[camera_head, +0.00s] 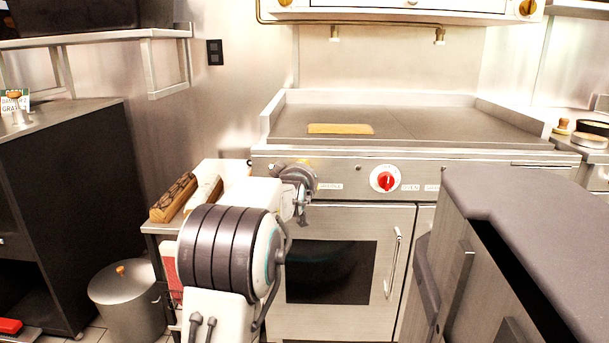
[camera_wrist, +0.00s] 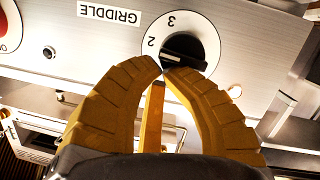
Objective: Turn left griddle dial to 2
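The griddle dial shows in the wrist view as a white disc with a black knob (camera_wrist: 184,47). The numbers 2 and 3 can be read on its left and upper part, and a GRIDDLE label (camera_wrist: 109,13) is beside it. My gripper (camera_wrist: 163,66) has two ribbed yellow fingers with tips close together at the knob's lower edge. They cover part of the dial, and contact or a grip is unclear. In the head view my gripper (camera_head: 302,195) is at the left of the range's front panel (camera_head: 450,172), and my arm hides this dial.
A red oven knob (camera_head: 385,180) sits right of my gripper; its edge also shows in the wrist view (camera_wrist: 5,30). The oven door handle (camera_head: 392,262) is below. A grey-topped counter (camera_head: 520,200) stands close on the right. A small side table (camera_head: 160,227) is at left.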

